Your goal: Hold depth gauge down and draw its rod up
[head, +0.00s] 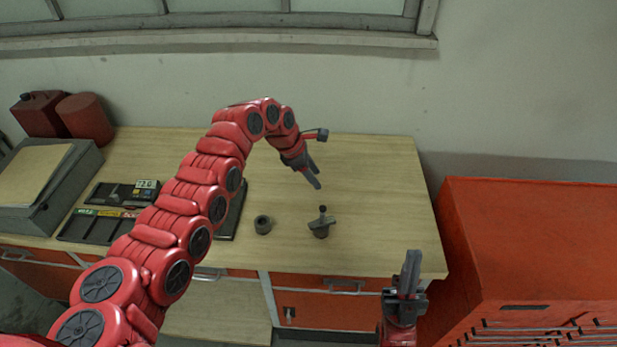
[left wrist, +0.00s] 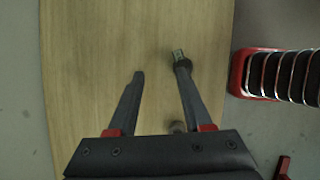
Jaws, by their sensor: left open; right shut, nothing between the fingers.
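The depth gauge (head: 321,224) is a small dark grey piece with a short crossbar and a knobbed rod standing up, on the wooden bench near its front edge. My left gripper (head: 312,178) is open and empty, above the bench and behind the gauge in the head view. In the left wrist view a small dark piece, seemingly the gauge (left wrist: 180,60), shows at the tip of the right-hand finger, partly hidden by it; I cannot tell whether they touch. My right gripper (head: 410,270) is shut and empty, pointing up in front of the bench's front edge.
A dark ring (head: 263,225) sits left of the gauge. Dark trays (head: 95,228) and a grey case (head: 45,185) fill the bench's left part. A red cabinet (head: 540,230) stands right of the bench. The bench's right part is clear.

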